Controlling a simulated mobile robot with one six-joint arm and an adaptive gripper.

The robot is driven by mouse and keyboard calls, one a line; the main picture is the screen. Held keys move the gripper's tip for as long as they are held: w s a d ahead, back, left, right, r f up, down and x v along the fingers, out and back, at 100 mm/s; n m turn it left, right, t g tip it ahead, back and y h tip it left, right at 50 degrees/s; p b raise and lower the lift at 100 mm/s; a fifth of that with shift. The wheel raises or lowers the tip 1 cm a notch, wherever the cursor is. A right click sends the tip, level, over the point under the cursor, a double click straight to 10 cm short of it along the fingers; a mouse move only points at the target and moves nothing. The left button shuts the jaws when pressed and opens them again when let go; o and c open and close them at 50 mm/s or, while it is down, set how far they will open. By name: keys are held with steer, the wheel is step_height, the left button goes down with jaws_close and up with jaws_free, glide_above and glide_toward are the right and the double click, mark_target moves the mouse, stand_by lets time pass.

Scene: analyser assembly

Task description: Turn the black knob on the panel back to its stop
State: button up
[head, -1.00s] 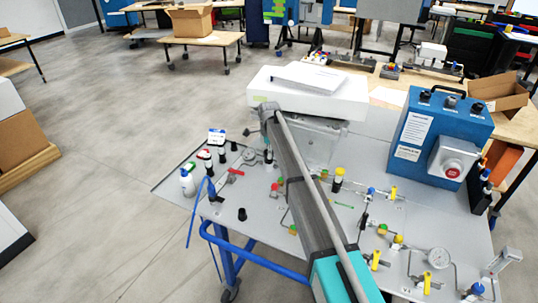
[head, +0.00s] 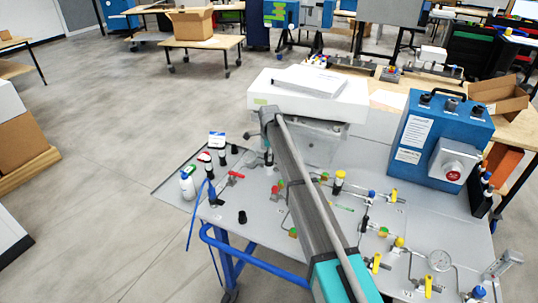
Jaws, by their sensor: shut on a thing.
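My arm reaches up across the grey panel (head: 262,222) from the bottom of the head view. My gripper (head: 268,158) hangs down at its far end, small and dark, low over the panel's far left part. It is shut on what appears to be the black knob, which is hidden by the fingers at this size. The knob's turned angle and its stop cannot be made out. Another short black cylinder (head: 242,217) stands apart on the panel, nearer the front left edge.
A red lever (head: 235,175) lies left of my gripper. Bottles (head: 187,186) stand at the panel's left end. A white device (head: 310,95) is close behind the gripper. A blue box (head: 440,140) stands right; valves and a gauge (head: 439,260) fill the front right.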

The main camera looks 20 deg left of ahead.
steer(key=shift+n, duration=0.5)
steer(key=n, duration=0.3)
steer(key=shift+n, duration=0.3)
steer(key=n, duration=0.9)
steer(key=shift+n, duration=0.4)
steer(key=n, duration=0.4)
steer(key=shift+a+n, duration=0.1)
steer(key=shift+n, duration=0.2)
steer(key=n, duration=1.3)
steer(key=shift+n, duration=0.3)
